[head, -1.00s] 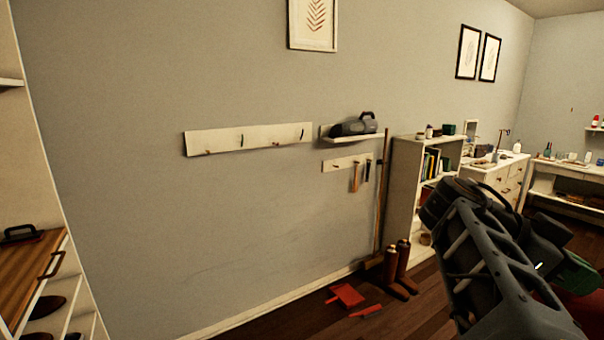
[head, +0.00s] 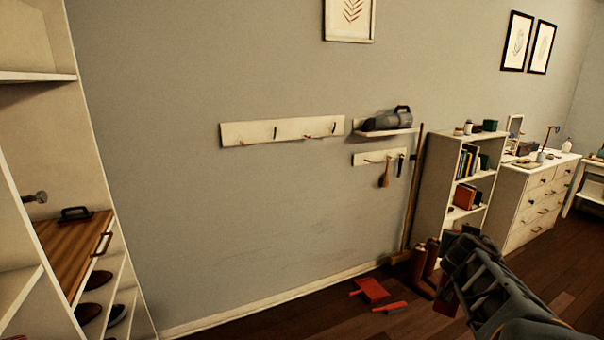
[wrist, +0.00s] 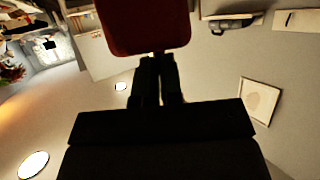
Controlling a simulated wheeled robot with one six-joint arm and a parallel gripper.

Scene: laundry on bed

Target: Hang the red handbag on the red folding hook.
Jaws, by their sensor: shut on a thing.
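The red handbag (wrist: 148,28) fills the upper middle of the wrist view, held at the fingertips of my gripper (wrist: 158,58), which is shut on it. In the head view, a small part of the red handbag (head: 446,299) shows at the left side of my arm at the lower right. The arm hides the rest, and the fingertips are not clear there. A white hook rail (head: 258,134) is on the wall, up and left of my arm, with several small hooks. Which hook is the red folding one is too small to tell. The bag is well away from the rail.
A shelf with a grey vacuum (head: 388,120) and a lower peg rail (head: 365,159) are right of the hook rail. A bookcase (head: 438,190) and drawers (head: 520,210) stand behind my arm. A red dustpan (head: 371,290) lies on the floor. A shelving unit (head: 45,75) is at left.

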